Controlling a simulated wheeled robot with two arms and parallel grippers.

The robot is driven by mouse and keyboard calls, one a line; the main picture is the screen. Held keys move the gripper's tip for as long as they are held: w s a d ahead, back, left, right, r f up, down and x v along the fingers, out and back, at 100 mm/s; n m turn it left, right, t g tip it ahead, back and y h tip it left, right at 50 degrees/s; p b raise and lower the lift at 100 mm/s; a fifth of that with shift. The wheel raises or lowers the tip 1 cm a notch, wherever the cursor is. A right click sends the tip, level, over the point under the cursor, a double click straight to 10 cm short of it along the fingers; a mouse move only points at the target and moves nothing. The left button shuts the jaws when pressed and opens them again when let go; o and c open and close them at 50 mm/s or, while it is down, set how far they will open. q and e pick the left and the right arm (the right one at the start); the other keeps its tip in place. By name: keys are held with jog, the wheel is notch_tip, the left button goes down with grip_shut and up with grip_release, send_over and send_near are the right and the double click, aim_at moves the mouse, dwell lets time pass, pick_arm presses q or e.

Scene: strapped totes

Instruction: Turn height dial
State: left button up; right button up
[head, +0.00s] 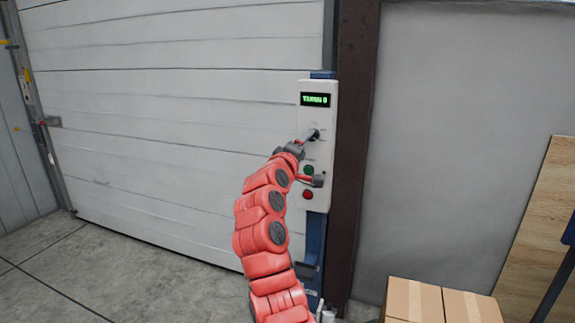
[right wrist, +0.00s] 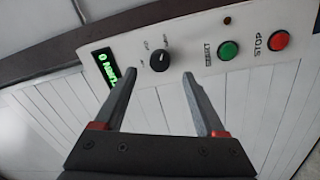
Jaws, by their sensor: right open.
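The black height dial (right wrist: 160,60) sits on a white control panel (head: 326,145) beside a large door. Its pointer mark and small printed labels show in the right wrist view. My right gripper (head: 315,158) is open in front of the panel, its red arm reaching up from below. In the right wrist view the two grey fingers (right wrist: 160,76) stand apart, with the dial seen between and just beyond their tips; I cannot tell whether either touches it. In the head view the upper finger largely hides the dial. My left gripper is not in view.
A green-lit display (head: 316,100) above the dial appears to read "TURN 0". A green button (right wrist: 228,49) and a red STOP button (right wrist: 278,40) are on the same panel. Cardboard boxes (head: 440,300) stand at lower right. Bare floor (head: 120,270) lies at left.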

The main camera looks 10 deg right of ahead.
jog(key=v, duration=1.2)
jog(key=shift+b, duration=0.3)
